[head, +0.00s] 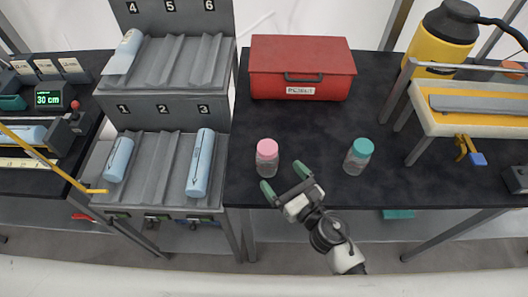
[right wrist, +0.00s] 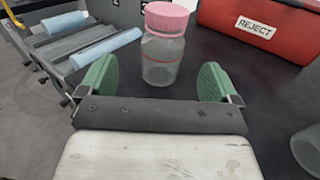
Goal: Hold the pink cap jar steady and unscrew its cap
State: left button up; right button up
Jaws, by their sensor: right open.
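The pink cap jar (head: 267,158) stands upright on the black table, a clear jar with a pink cap. In the right wrist view the jar (right wrist: 163,55) is straight ahead, its pink cap (right wrist: 166,18) on top. My right gripper (head: 284,181) is open, its two green finger pads on either side of the line to the jar. The jar stands just beyond the fingertips, and nothing is between the pads. My left gripper is not in view.
A teal-capped jar (head: 357,157) stands to the right. A red reject box (head: 301,70) sits behind the jars. A grey rack (head: 165,165) with blue rolls is to the left. A yellow-topped stand (head: 470,118) is at the right. Table between the two jars is clear.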

aim_at(274, 163)
jog(key=shift+x, duration=0.85)
jog(key=x, duration=0.1)
jog(key=p+x, duration=0.1)
jog(key=x, duration=0.1)
jog(key=p+x, duration=0.1)
jog(key=shift+w+r, duration=0.3)
jog(key=shift+r, duration=0.1)
jog(key=shift+w+a+f, duration=0.15)
jog(key=shift+w+a, duration=0.2)
jog(key=shift+w, duration=0.2)
jog(key=shift+c, duration=0.3)
jog(key=c, duration=0.9)
